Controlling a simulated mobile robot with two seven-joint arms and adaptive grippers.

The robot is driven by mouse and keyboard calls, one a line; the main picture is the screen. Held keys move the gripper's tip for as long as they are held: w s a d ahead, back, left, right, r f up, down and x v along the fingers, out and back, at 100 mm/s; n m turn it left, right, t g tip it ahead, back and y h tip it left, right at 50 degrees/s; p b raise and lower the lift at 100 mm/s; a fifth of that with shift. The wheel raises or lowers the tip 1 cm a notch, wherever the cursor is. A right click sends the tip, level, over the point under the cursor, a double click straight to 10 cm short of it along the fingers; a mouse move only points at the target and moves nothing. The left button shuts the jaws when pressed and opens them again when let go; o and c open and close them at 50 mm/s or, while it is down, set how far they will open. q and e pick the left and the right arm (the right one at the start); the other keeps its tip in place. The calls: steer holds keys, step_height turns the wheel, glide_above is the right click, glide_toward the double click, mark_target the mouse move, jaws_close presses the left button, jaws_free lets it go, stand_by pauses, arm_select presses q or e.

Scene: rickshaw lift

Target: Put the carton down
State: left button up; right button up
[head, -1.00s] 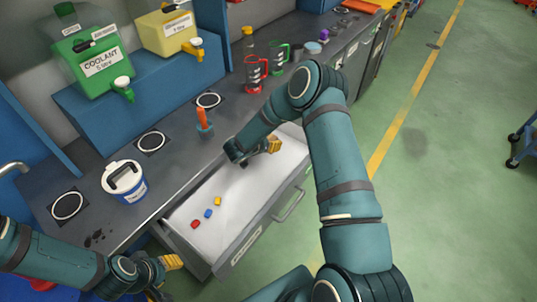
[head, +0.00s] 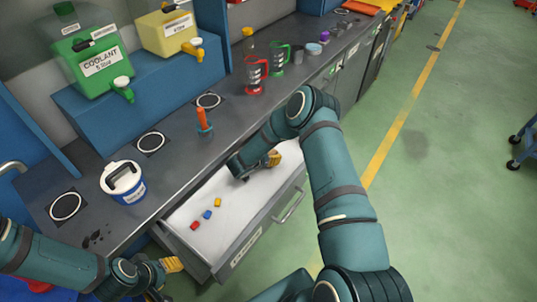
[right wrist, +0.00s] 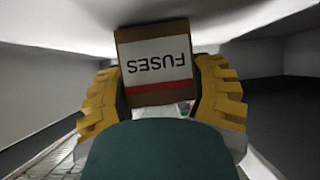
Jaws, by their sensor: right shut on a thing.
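My right gripper (head: 273,159) is over the open drawer (head: 262,205), low near its back right part. In the right wrist view its yellow fingers (right wrist: 160,98) are shut on both sides of a brown carton (right wrist: 155,66) with a white and red label reading FUSES, upside down in the picture. The carton's far end is close to a pale surface; I cannot tell whether it touches. In the head view the carton is hidden by my wrist. My left gripper (head: 174,265) is at the lower left, beside the drawer front; its jaw opening does not show clearly.
Small red (head: 195,226), blue (head: 207,215) and yellow (head: 217,203) pieces lie in the drawer. On the bench stand a blue-white tub (head: 124,186), an orange-handled tool (head: 203,121) and jugs (head: 257,75). The drawer's middle is clear.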

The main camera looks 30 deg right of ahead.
steer(key=o, duration=1.3)
steer(key=shift+f, duration=0.1)
steer(key=shift+a+r, duration=0.15)
steer(key=shift+r, duration=0.2)
steer(key=p+v, duration=0.1)
steer(key=v, duration=1)
steer(key=shift+s+a+r, duration=0.2)
steer(key=shift+s, duration=0.05)
